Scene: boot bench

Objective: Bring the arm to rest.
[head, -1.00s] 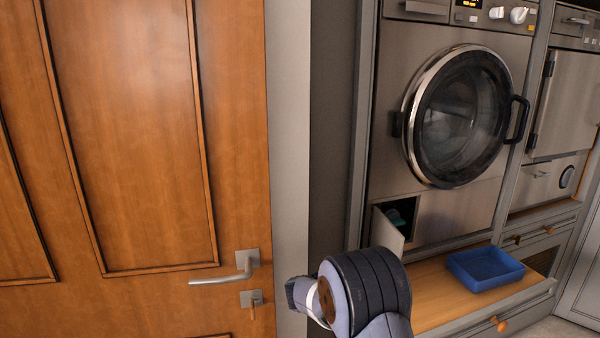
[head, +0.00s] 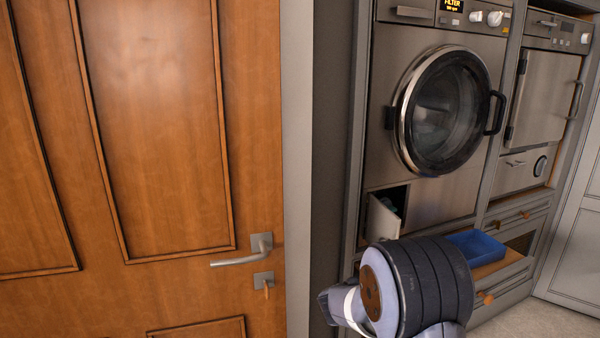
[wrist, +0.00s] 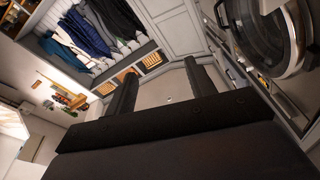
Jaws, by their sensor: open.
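My arm shows at the bottom of the head view, folded in front of the bench, with its dark ribbed link nearest the camera. My gripper (wrist: 158,85) shows in the wrist view, with its two dark fingers apart and nothing between them. Beyond the fingers is the pale floor. In the head view the fingers cannot be made out.
A wooden door (head: 160,130) with a lever handle (head: 240,258) fills the left. A washing machine (head: 445,110) has a small open flap (head: 383,217) low down. A blue tray (head: 475,252) sits on the ledge behind my arm. Hanging clothes (wrist: 95,35) show in the wrist view.

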